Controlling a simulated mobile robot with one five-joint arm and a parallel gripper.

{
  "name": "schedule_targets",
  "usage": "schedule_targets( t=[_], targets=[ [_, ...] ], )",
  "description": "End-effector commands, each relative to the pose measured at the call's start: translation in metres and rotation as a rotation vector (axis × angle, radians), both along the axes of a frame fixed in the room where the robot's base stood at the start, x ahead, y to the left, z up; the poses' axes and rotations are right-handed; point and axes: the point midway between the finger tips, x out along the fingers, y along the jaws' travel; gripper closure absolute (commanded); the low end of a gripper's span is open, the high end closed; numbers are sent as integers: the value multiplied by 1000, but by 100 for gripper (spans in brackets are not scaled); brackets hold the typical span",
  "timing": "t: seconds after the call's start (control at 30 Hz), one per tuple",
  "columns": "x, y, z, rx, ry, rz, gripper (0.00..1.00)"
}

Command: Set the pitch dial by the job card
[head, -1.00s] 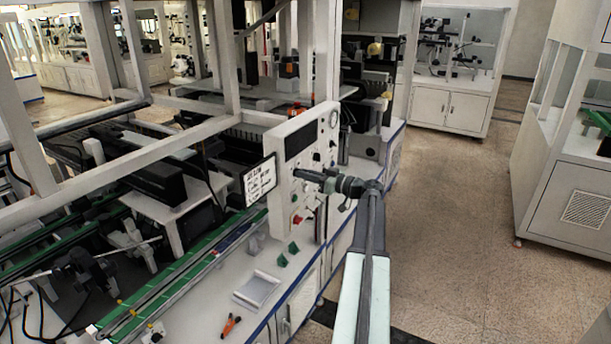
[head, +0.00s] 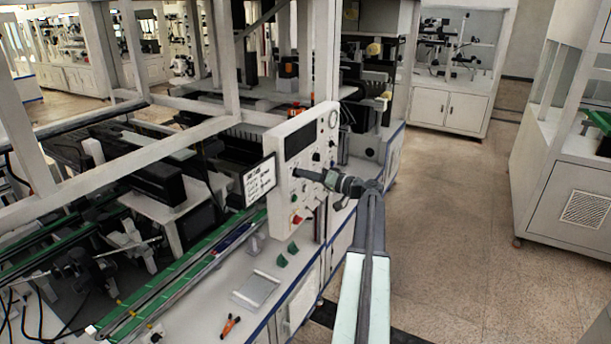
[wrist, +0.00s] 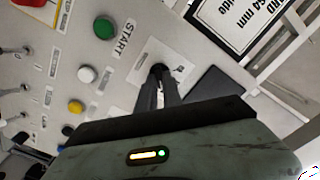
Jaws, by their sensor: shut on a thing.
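My gripper (wrist: 159,82) is shut on a small dark knob (wrist: 158,68) on a pale square plate of the control panel. The fingers hide most of the knob, and I cannot read its setting or a label naming it as the pitch dial. In the head view my gripper (head: 300,173) reaches the upright white panel (head: 290,190) from the right. The job card (head: 259,181) is a white sheet in a dark frame at the panel's left edge. It also shows, cut off, in the wrist view (wrist: 240,22); "mm" is readable, the full text is not.
A green button (wrist: 104,28) beside the word START, a white button (wrist: 87,74) and a yellow button (wrist: 76,106) are close to my gripper. A red knob (head: 297,218) is lower on the panel. The floor (head: 450,220) at right is clear.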

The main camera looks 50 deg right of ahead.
Motion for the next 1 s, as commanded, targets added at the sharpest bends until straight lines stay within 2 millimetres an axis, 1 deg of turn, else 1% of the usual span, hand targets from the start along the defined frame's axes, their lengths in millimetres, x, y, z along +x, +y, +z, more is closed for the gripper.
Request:
schedule_targets(
  t=[0.2,0.57,0.6,0.63,0.67,0.93,1.0],
  targets=[
    [0,-1,0,31,7,-4,100],
    [0,-2,0,34,8,-4,100],
    [0,-2,0,33,7,-4,82],
    [0,-2,0,33,7,-4,73],
    [0,-2,0,33,7,-4,68],
    [0,0,0,32,7,-1,68],
    [-3,-1,0,32,8,-1,68]
  ],
)
